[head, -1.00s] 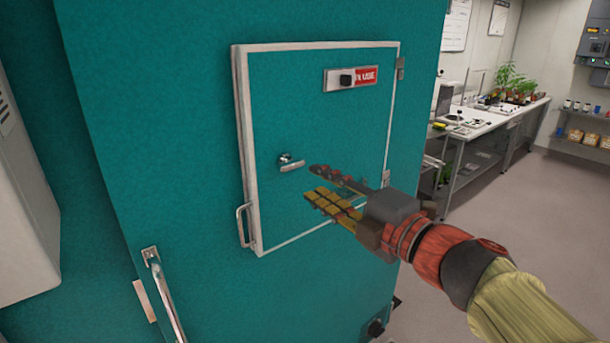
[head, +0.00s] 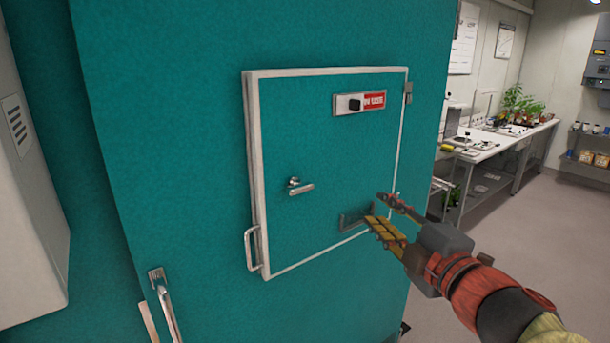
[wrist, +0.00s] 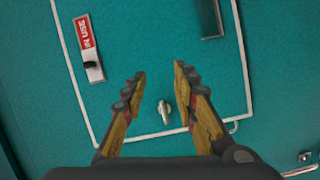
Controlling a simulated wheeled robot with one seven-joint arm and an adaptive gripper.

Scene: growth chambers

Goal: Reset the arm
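My gripper (head: 382,214) is in front of the lower right part of a white-framed hatch (head: 320,150) in a teal chamber wall. It is open, with nothing between its fingers. In the wrist view the gripper (wrist: 158,85) also shows its two yellow-padded fingers spread apart, with the hatch's small lever handle (wrist: 164,110) seen between and beyond them. The hatch looks shut. In the head view the lever handle (head: 300,187) lies left of my gripper, well apart from it. My forearm enters from the lower right.
The hatch has a red "IN USE" sign with a black knob (head: 355,103) and a pull handle (head: 251,248) at its left edge. A larger handle (head: 164,300) is lower left. A bench with plants (head: 490,150) stands at right, beyond open floor (head: 520,240).

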